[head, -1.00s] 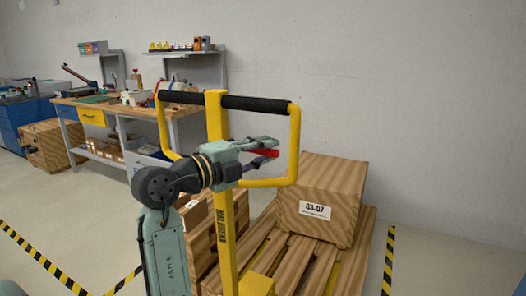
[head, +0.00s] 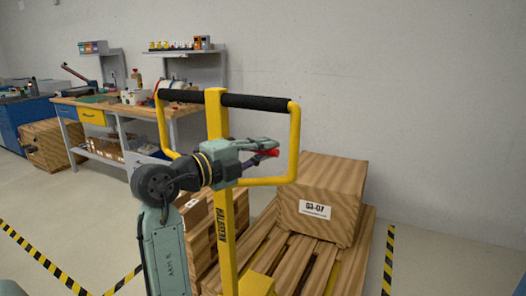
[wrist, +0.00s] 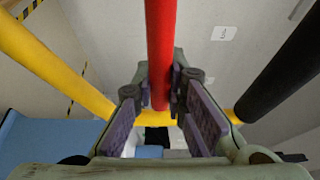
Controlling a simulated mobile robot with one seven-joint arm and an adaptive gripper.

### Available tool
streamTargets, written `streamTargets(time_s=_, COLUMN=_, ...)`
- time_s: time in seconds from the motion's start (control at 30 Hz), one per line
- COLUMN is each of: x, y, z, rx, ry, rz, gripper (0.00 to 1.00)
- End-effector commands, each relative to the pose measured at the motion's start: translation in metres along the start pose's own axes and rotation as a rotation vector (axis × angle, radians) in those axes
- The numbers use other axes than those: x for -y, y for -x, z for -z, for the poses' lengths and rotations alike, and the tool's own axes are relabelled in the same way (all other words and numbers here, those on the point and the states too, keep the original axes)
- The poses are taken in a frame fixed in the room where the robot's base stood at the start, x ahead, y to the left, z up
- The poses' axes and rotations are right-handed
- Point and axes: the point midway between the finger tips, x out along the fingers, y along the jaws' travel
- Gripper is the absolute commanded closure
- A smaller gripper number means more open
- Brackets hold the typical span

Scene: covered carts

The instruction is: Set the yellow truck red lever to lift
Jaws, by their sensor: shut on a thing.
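The yellow truck (head: 224,240) stands upright, with a yellow loop handle and a black grip bar (head: 255,103) on top. The red lever (head: 267,153) sits inside the handle loop, and only a short piece shows in the head view. In the wrist view the red lever (wrist: 161,45) runs from the top edge down between the finger pads. My gripper (head: 268,148) is shut on the lever, reaching across the mast from the left. The lever's far end and pivot are hidden.
A wooden crate labelled 03-07 (head: 322,198) rests on a pallet (head: 290,264) behind the truck. A workbench (head: 188,108) stands at the back left. Yellow-black floor tape (head: 389,262) marks the floor. The floor at right is clear.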

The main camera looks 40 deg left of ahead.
Motion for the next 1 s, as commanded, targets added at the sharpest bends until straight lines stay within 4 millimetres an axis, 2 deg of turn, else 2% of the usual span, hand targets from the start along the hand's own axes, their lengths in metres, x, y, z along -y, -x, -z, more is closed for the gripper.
streamTargets(time_s=0.1, x=-0.013, y=0.000, z=0.000, rx=0.001, ry=-0.065, rz=-0.022, gripper=1.00)
streamTargets(time_s=0.4, x=-0.032, y=0.002, z=-0.004, rx=0.003, ry=-0.298, rz=-0.120, gripper=1.00)
streamTargets(time_s=0.83, x=-0.033, y=0.003, z=-0.006, rx=0.001, ry=-0.356, rz=-0.147, gripper=1.00)
streamTargets(time_s=0.87, x=-0.033, y=0.003, z=-0.006, rx=0.001, ry=-0.356, rz=-0.147, gripper=0.86)
streamTargets(time_s=1.0, x=-0.033, y=0.003, z=-0.006, rx=0.001, ry=-0.355, rz=-0.147, gripper=0.77)
